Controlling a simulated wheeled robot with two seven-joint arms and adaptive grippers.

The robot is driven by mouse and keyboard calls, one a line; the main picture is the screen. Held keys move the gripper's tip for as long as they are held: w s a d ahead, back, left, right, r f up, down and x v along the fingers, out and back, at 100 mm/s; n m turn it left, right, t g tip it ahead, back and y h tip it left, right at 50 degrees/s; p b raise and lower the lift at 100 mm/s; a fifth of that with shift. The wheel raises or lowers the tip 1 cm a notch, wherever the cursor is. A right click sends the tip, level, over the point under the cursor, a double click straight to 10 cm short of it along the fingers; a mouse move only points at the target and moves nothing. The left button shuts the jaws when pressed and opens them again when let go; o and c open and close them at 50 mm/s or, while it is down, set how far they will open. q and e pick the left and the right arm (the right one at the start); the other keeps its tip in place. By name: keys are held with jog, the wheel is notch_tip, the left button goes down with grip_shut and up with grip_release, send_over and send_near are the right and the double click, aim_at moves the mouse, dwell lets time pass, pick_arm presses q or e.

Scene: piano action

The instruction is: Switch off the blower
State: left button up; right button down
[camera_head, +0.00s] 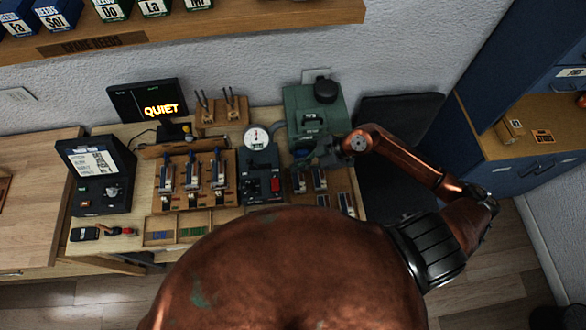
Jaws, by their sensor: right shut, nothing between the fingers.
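A green boxy machine (311,122) with a black round cap on top stands at the back right of the workbench; it looks like the blower. To its left is a dark grey unit (262,165) with a round white gauge and a red switch (275,185) low on its front. My right gripper (306,155) is shut and empty, in front of the green machine's lower part and right of the grey unit. Whether it touches either one I cannot tell. A dark screen (147,100) at the back left reads "QUIET". My left gripper is not in view.
Wooden stands with metal levers (192,180) fill the bench's middle. A black device with a white label (98,170) stands at left. A shelf of labelled boxes (190,30) hangs above. A dark chair (390,115) and blue cabinet (515,135) are at right.

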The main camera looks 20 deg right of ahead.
jog(key=p, duration=0.1)
send_over(273, 181)
jog(key=s+d, duration=0.2)
jog(key=f, duration=0.6)
jog(key=shift+w+d, duration=0.15)
jog(key=shift+w, duration=0.1)
notch_tip(273, 181, down, 2)
jog(key=shift+w+d+f, duration=0.1)
jog(key=shift+d+f, duration=0.05)
jog(key=shift+f, duration=0.1)
jog(key=shift+w+d+f, duration=0.1)
jog(key=shift+f, duration=0.5)
